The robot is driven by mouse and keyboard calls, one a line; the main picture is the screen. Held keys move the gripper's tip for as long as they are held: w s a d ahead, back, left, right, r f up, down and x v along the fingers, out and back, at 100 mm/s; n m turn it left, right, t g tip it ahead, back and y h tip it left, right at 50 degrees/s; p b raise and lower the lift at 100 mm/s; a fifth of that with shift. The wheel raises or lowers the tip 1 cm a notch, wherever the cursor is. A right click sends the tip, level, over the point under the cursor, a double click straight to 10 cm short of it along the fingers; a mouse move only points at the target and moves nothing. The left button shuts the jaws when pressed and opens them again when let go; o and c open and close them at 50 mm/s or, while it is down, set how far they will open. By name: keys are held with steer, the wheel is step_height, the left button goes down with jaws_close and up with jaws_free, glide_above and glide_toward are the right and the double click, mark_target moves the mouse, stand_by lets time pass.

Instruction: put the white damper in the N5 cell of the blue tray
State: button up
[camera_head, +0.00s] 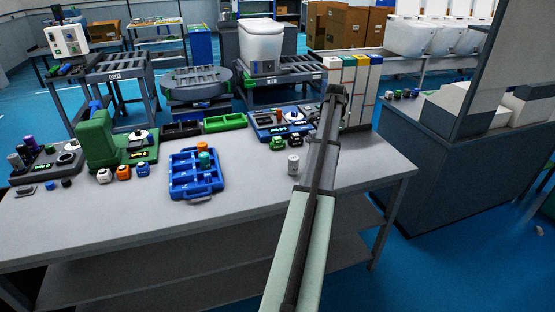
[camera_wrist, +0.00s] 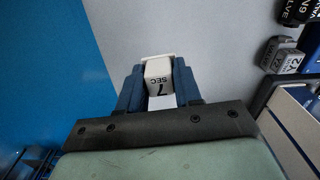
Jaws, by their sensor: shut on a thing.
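In the wrist view my gripper (camera_wrist: 158,72) has its two blue fingers shut on a white block marked "7 SEC", which I take to be the white damper (camera_wrist: 158,73). It is held between the fingertips, with the grey table surface behind it. In the head view my arm hides the gripper and the held damper. The cell labels are too small to read, so N5 cannot be told.
A grey piece (camera_head: 293,163) stands on the table right of the tray. Green and black pieces (camera_head: 277,144) lie behind it. A green machine (camera_head: 97,140) and small blocks (camera_head: 122,172) are left of the tray. The table front (camera_head: 240,215) is clear.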

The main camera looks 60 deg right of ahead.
steer(key=shift+w+r, duration=0.15)
steer(key=shift+r, duration=0.05)
steer(key=w+a+n, duration=0.1)
steer(key=w+a, duration=0.1)
steer(key=w, duration=0.5)
steer(key=w+a+n, duration=0.1)
steer(key=w+a, duration=0.2)
steer(key=w, duration=0.4)
steer(key=r+n, duration=0.1)
steer(key=n, duration=0.5)
glide_above(183, 180)
steer(key=s, duration=0.2)
steer(key=a, duration=0.2)
steer(key=shift+s+a+f, duration=0.1)
steer(key=shift+s+f, duration=0.05)
steer(key=shift+f, duration=2.4)
steer(key=shift+s+a+f, duration=0.1)
steer(key=shift+s+f, duration=0.05)
steer(key=shift+f, duration=2.35)
